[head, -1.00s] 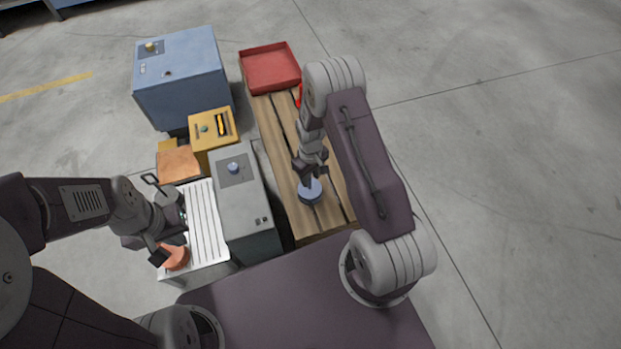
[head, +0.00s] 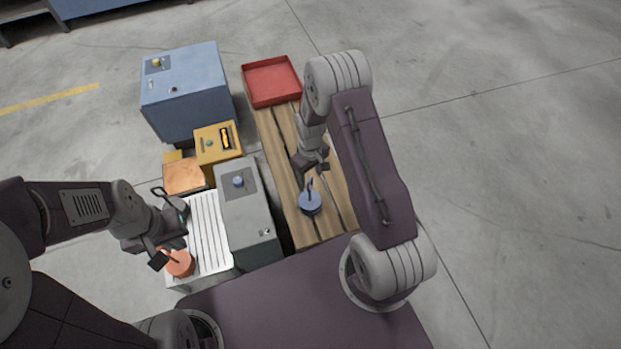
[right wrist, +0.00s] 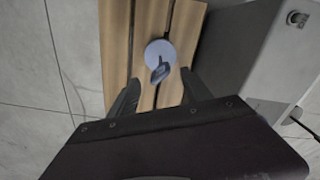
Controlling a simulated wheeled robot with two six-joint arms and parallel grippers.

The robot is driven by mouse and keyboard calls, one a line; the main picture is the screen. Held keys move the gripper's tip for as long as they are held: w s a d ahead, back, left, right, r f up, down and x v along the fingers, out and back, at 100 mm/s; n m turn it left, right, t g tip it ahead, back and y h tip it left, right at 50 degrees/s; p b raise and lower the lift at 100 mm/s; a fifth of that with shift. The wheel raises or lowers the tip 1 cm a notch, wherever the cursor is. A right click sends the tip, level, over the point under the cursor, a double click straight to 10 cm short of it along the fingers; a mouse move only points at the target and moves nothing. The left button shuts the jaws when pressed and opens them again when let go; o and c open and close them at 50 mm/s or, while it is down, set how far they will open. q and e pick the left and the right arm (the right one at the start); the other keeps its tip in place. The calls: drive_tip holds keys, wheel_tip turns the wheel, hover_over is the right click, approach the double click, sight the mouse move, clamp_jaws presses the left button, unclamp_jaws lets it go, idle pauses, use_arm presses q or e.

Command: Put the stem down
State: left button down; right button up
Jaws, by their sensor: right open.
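A blue disc with an upright stem (head: 310,203) stands on the wooden slatted bench (head: 325,225). In the right wrist view the blue disc (right wrist: 160,54) lies on the slats, its stem pointing toward the camera. My right gripper (head: 311,168) is open and empty just above and behind the stem, apart from it. In the wrist view its fingers (right wrist: 158,90) stand wide on both sides of the stem. An orange disc with a stem (head: 181,265) sits on the white ribbed surface at the left. My left gripper (head: 160,225) looks open beside it.
A grey box with a blue knob (head: 250,205) stands between the ribbed surface and the bench. A red tray (head: 271,82) is at the bench's far end. A blue cabinet (head: 185,95) and a yellow box (head: 216,145) stand behind. Floor to the right is clear.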

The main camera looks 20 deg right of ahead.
wheel_tip(320, 180, up, 3)
drive_tip(key=shift+f+p, duration=0.15)
drive_tip(key=shift+p, duration=0.25)
drive_tip(key=s+a+r+m+t, duration=0.1)
drive_tip(key=s+a+r+m, duration=0.25)
drive_tip(key=s+r, duration=1.2)
use_arm(q)
wheel_tip(320, 180, up, 40)
drive_tip(key=p, duration=3.8)
use_arm(e)
wheel_tip(320, 180, up, 39)
drive_tip(key=d, duration=0.1)
drive_tip(key=shift+w, duration=0.45)
